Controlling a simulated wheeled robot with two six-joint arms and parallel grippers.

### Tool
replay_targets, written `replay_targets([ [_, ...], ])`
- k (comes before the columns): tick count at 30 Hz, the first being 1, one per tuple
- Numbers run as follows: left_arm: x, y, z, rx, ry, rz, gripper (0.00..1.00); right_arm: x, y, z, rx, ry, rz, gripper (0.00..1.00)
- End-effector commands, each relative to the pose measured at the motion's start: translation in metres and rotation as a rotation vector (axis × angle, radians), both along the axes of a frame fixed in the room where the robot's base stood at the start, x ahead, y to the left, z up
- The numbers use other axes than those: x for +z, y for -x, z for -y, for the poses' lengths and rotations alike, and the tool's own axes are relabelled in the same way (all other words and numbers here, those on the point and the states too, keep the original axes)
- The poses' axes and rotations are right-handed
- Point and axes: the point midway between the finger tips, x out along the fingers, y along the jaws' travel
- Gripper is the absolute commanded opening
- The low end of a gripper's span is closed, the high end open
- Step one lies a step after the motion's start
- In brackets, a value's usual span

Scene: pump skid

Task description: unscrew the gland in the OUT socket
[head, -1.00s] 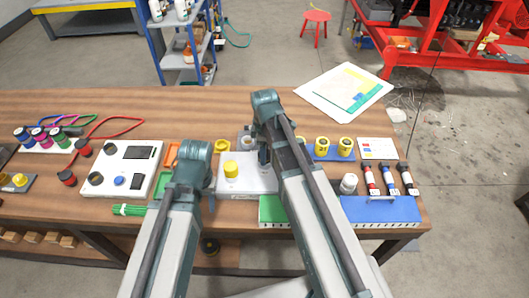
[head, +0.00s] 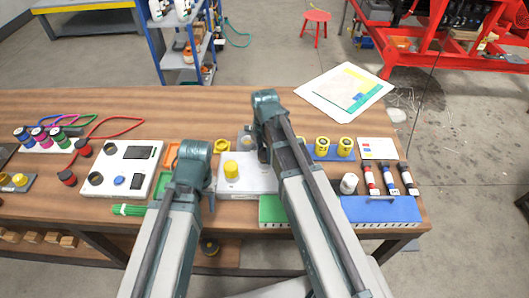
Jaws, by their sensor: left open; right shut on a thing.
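A pale grey block (head: 250,183) sits on the bench between my two arms, with a yellow gland (head: 231,168) upright on its left part. A grey round part (head: 246,141) shows at the block's back. The socket labels are too small to read. My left gripper (head: 211,202) is open, just left of the block and apart from the yellow gland. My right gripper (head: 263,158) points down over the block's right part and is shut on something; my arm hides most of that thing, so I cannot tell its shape.
Left are a white panel (head: 143,158) with a blue button, an orange tray (head: 171,154) and green sticks (head: 128,210). Right are a blue tray with yellow caps (head: 345,143), a white bottle (head: 349,183), several dark-red and blue tubes (head: 389,180) and a blue box (head: 380,212).

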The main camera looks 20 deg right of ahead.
Motion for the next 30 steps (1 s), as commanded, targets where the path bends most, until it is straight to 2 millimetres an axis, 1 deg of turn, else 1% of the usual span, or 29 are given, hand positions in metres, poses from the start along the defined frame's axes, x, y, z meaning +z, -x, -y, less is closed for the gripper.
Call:
replay_targets([
  [4,0.000,0.000,0.000,0.000,0.000,0.000,0.50,0.000,0.000,0.000,0.000,0.000,0.000,0.05],
  [5,0.000,0.000,0.000,0.000,0.000,0.000,0.50,0.000,0.000,0.000,-0.001,0.000,0.000,0.62],
  [6,0.000,0.000,0.000,0.000,0.000,0.000,0.50,0.000,0.000,0.000,-0.001,0.000,0.000,0.69],
  [10,0.000,0.000,0.000,0.000,0.000,0.000,0.50,0.000,0.000,0.000,-0.002,0.000,0.000,0.93],
  [19,0.000,0.000,0.000,0.000,0.000,0.000,0.50,0.000,0.000,0.000,-0.003,0.000,0.000,0.93],
  [23,0.004,0.000,0.000,0.000,0.000,0.000,0.50,0.004,0.000,0.000,-0.003,0.000,0.000,0.93],
  [26,0.010,0.000,0.000,0.000,0.000,0.000,0.50,0.009,0.000,0.000,-0.003,0.000,0.000,0.93],
  [30,0.023,0.000,0.000,0.000,0.000,0.000,0.50,0.023,0.000,0.000,-0.003,0.000,0.000,0.93],
])
